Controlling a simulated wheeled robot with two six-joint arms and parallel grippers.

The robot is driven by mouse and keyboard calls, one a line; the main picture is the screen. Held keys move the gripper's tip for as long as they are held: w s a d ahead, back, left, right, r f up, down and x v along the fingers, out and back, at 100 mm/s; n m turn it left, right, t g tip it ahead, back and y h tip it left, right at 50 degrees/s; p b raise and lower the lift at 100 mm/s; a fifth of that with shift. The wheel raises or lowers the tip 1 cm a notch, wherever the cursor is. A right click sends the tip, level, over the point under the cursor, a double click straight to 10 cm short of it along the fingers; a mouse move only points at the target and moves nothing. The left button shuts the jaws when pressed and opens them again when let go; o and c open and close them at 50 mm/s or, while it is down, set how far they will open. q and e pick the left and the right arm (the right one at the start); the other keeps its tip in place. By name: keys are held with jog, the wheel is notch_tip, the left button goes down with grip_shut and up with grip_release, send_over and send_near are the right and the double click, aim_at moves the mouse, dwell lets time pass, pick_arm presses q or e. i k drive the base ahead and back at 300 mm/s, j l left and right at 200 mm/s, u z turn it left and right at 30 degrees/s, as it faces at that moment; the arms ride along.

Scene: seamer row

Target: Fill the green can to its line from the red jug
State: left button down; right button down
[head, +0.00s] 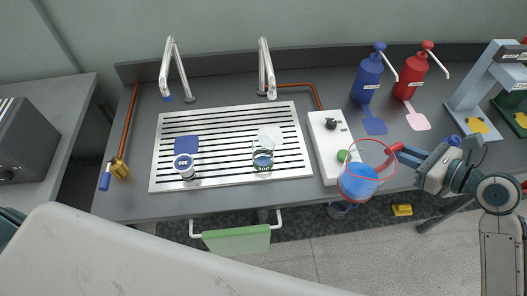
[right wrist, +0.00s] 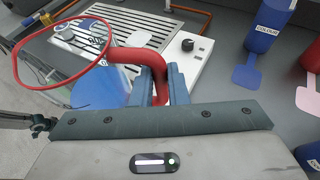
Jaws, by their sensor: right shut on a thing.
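The clear jug with the red rim and red handle (head: 358,184) holds blue liquid and is in the air at the counter's front edge, right of the white box. My right gripper (head: 403,157) is shut on its handle. In the right wrist view the jug's handle (right wrist: 125,57) runs between the fingers (right wrist: 160,88). The clear can with a green label (head: 263,161) stands on the slatted drain plate, left of the jug and apart from it. Some blue shows inside it; its fill line is too small to make out. My left gripper is not in view.
The drain plate (head: 220,183) also bears a can with a dark label (head: 184,168). The white box (head: 326,152) with a black knob and green button stands between plate and jug. Two taps rise behind. Blue (head: 368,75) and red (head: 411,77) pump bottles stand at the back right.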

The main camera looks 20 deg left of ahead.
aim_at(262, 145)
jog(key=k, duration=0.7)
jog(key=k+u, duration=0.3)
jog(key=u, duration=0.15)
jog(key=k+j+u, duration=0.1)
jog(key=k+u, duration=0.3)
jog(key=i+u, duration=0.1)
jog(key=u, duration=0.25)
jog(key=i, duration=0.45)
